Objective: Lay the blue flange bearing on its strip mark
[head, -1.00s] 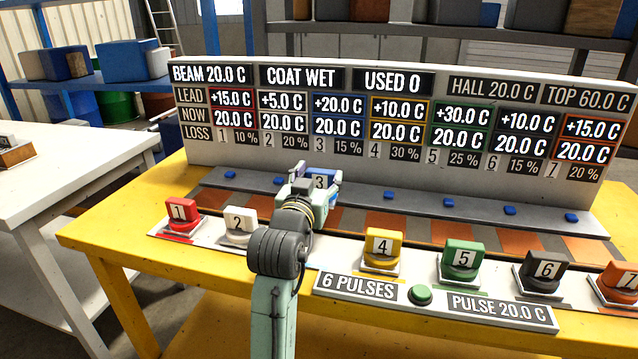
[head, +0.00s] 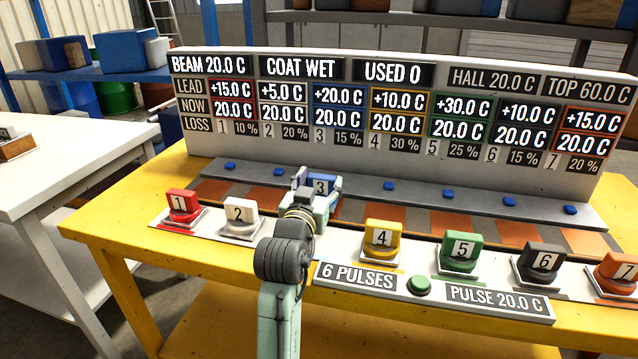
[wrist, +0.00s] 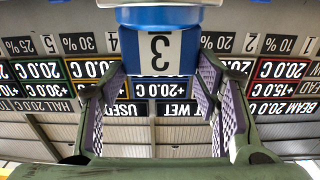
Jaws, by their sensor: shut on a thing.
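The blue flange bearing, with a white label marked 3, sits between the fingers of my gripper (head: 318,187). It shows in the wrist view as a blue and white block (wrist: 160,50) at the top middle. My gripper is shut on it, in front of the grey strip (head: 420,200) along the board's foot. The strip carries several small blue marks (head: 389,186); the part behind my gripper is hidden. Orange and grey squares (head: 441,224) lie before the strip. I cannot tell whether the bearing touches anything below.
Bearings 1 (head: 183,205) and 2 (head: 240,217) stand left of my arm. Bearings 4 (head: 383,238), 5 (head: 462,251), 6 (head: 541,262) and 7 (head: 617,274) stand to the right. A display board (head: 400,65) rises behind. A green button (head: 419,286) is at the front.

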